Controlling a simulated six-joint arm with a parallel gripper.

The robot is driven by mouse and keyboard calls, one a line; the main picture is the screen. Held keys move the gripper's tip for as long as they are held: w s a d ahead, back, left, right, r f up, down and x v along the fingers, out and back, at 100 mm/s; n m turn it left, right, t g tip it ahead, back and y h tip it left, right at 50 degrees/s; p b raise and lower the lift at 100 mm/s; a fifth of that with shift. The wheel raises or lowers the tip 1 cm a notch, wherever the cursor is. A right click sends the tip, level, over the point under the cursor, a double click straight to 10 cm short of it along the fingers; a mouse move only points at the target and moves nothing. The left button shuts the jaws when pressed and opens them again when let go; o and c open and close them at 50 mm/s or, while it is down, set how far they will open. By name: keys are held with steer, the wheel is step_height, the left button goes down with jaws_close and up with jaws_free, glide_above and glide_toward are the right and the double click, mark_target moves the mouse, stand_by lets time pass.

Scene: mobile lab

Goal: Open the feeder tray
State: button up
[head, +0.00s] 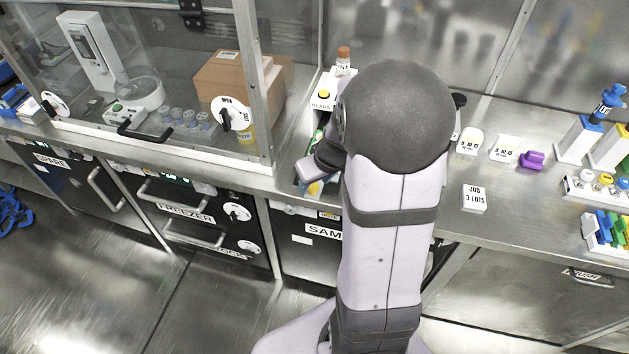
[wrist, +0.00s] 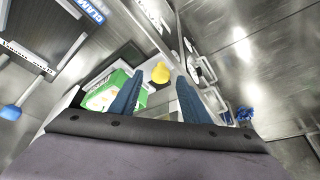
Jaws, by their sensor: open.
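A white unit labelled BEADS (head: 320,103), with a yellow button on top, stands on the bench just left of my arm in the head view. It may be the feeder; my arm hides much of it, and I cannot make out a tray for certain. In the wrist view, my gripper (wrist: 161,80) is open, its two blue fingers apart. A yellow rounded knob (wrist: 160,71) shows between and beyond the fingertips. I cannot tell whether they touch it. A green and white box (wrist: 103,92) lies beside the left finger.
A glass-fronted cabinet with a black handle (head: 146,130) stands to the left. Drawers, including one labelled FREEZER (head: 187,213), are under the bench. A white block (head: 474,198), small labelled blocks and coloured racks stand on the right. Bare bench lies between them.

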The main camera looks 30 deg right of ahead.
steer(key=v, duration=0.6)
steer(key=shift+r, duration=0.1)
stand_by(0.5)
steer(key=s+a+f+m+g, duration=0.2)
steer(key=s+m, duration=0.1)
steer(key=s, duration=0.2)
steer(key=s+a+f+m+g, duration=0.2)
steer(key=s+m, duration=0.1)
steer(key=s, duration=0.3)
steer(key=s+a+r+n+p, duration=0.2)
steer(key=a+n, duration=0.4)
steer(key=a, duration=0.3)
steer(key=shift+a+r+g+p, duration=0.2)
steer(key=shift+r+g+p, duration=0.1)
steer(key=shift+r+p, duration=0.45)
steer(key=shift+s+f, duration=0.1)
steer(key=shift+f, duration=0.1)
